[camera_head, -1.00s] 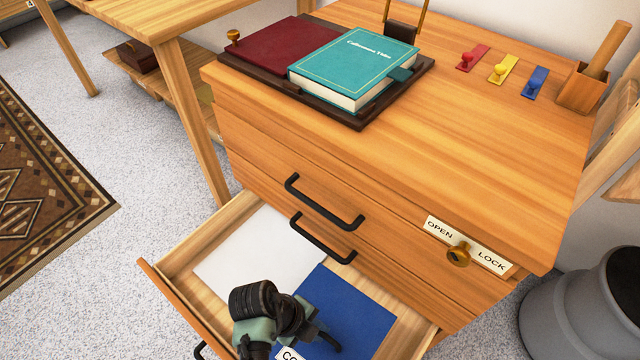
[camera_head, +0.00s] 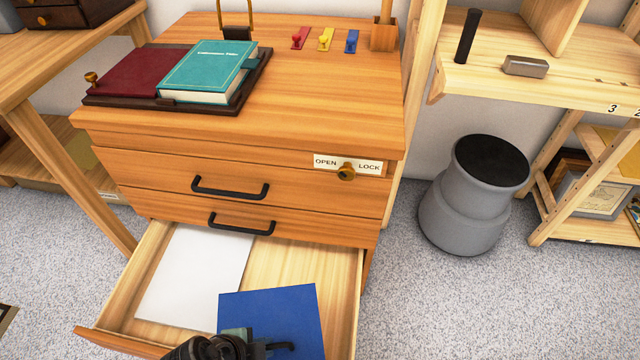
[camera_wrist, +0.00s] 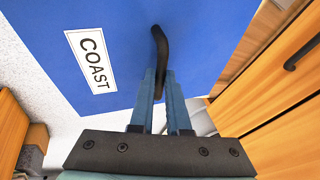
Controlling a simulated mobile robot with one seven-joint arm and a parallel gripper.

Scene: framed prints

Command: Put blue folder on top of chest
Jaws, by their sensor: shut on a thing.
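The blue folder (camera_head: 272,315) is at the front of the open bottom drawer (camera_head: 338,296) in the head view, partly covered by my gripper. In the wrist view the blue folder (camera_wrist: 200,45) fills the upper part, with a white label reading COAST and a dark curved handle. My gripper (camera_wrist: 160,85) is shut on that handle; in the head view my gripper (camera_head: 262,345) is at the bottom edge. The wooden chest (camera_head: 330,100) stands behind, its top partly bare. Whether the folder touches the drawer floor I cannot tell.
A white sheet (camera_head: 195,275) lies in the drawer at left. On the chest top are a teal book (camera_head: 208,72) on a dark tray (camera_head: 255,85) and several small coloured pieces. A grey stool (camera_head: 470,200) and shelves stand at right. The chest top's front right is clear.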

